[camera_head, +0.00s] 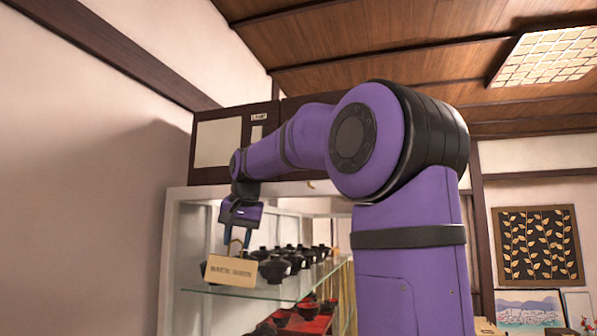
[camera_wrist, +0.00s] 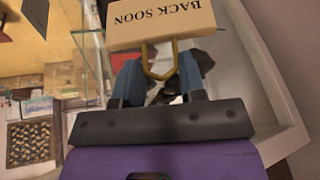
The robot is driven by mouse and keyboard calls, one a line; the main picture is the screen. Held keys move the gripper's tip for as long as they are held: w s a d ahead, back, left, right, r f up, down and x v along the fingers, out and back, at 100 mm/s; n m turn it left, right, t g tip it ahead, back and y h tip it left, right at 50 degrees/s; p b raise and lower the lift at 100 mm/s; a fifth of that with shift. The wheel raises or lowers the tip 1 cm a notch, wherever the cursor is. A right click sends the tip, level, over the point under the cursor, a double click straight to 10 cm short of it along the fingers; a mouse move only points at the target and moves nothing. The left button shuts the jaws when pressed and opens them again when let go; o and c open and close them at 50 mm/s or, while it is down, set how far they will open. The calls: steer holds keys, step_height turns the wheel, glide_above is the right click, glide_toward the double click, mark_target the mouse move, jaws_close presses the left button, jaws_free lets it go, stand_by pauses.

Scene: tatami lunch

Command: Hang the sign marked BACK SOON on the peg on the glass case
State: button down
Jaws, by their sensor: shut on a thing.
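The cream sign (camera_head: 231,271) hangs below my gripper (camera_head: 236,236) in the head view, its lettering too blurred to read there. In the wrist view the sign (camera_wrist: 163,22) reads BACK SOON upside down. My gripper (camera_wrist: 160,82) is shut on the sign's thin yellow-brown hanging loop (camera_wrist: 159,66), with the blue fingers on both sides of it. The glass case (camera_head: 175,260) has a white frame and stands behind the gripper and sign. A small brass-coloured spot that looks like the peg (camera_head: 311,184) shows on its top rail, to the right of and above the gripper.
Dark bowls (camera_head: 274,270) stand on the case's glass shelf (camera_head: 250,291), close behind the sign. Dark-framed cabinets (camera_head: 218,140) sit above the case. A plain wall (camera_head: 90,200) is at left. My arm hides the case's right part.

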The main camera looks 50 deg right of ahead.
mark_target(309, 182)
steer(key=s+r+m+h, duration=0.1)
steer(key=s+r+m, duration=0.4)
steer(key=s+r, duration=1.2)
steer(key=shift+g, duration=0.3)
steer(key=shift+w+d+f, duration=0.25)
steer(key=shift+d+f, duration=0.15)
steer(key=shift+d, duration=1)
steer(key=shift+w+d+f, duration=0.3)
steer(key=shift+d+f, duration=0.1)
steer(key=shift+d, duration=0.95)
steer(key=shift+w+d+f, duration=0.25)
steer(key=shift+d+f, duration=0.15)
steer(key=shift+d, duration=1)
steer(key=shift+w+d+f, duration=0.3)
steer(key=shift+d+f, duration=0.15)
steer(key=shift+d, duration=0.2)
steer(key=c, duration=0.6)
jaws_free()
